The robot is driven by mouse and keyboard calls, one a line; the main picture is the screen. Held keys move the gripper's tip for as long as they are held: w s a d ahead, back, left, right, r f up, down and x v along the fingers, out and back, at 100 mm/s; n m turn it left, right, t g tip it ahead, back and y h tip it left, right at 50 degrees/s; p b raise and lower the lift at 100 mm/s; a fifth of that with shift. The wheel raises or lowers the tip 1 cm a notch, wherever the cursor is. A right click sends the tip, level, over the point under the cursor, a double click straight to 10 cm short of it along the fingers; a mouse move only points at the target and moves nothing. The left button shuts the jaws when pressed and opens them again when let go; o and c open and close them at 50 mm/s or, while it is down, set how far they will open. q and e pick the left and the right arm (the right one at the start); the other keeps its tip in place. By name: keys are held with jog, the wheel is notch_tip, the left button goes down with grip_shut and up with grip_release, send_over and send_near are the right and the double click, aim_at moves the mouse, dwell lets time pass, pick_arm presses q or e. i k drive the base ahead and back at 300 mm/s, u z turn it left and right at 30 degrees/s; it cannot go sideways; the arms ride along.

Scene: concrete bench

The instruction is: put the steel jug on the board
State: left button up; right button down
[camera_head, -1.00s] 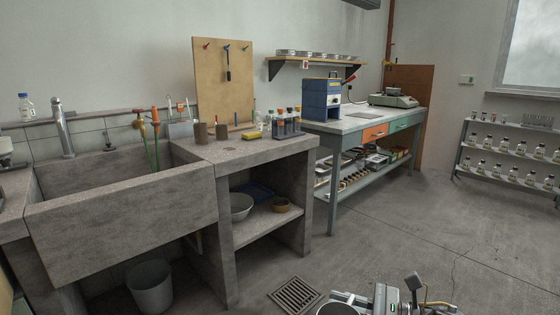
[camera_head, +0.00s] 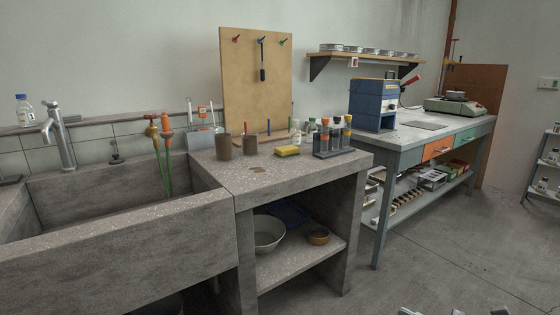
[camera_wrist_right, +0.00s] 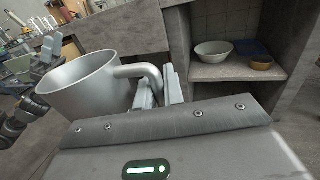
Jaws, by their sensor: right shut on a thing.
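The steel jug (camera_wrist_right: 90,88) is a plain grey metal cup-shaped vessel with its opening upward, slightly tilted in the right wrist view. My right gripper (camera_wrist_right: 160,88) is shut on its handle (camera_wrist_right: 145,74), at the jug's right side. The jug does not show in the head view. The board (camera_head: 257,85) is a tan upright panel at the back of the concrete bench. It has red, blue and green hooks near its top. A dark tool (camera_head: 262,65) hangs from the blue hook; the red and green hooks look bare.
The concrete bench (camera_head: 270,176) bears brown cylinders (camera_head: 223,147), a yellow sponge (camera_head: 288,151) and a bottle rack (camera_head: 333,150) before the board. A sink (camera_head: 110,240) lies left. Under the bench is a shelf with a bowl (camera_head: 268,232). Open floor lies front right.

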aim_at(309, 163)
jog(key=u, duration=0.35)
jog(key=i, duration=0.75)
jog(key=u, duration=0.35)
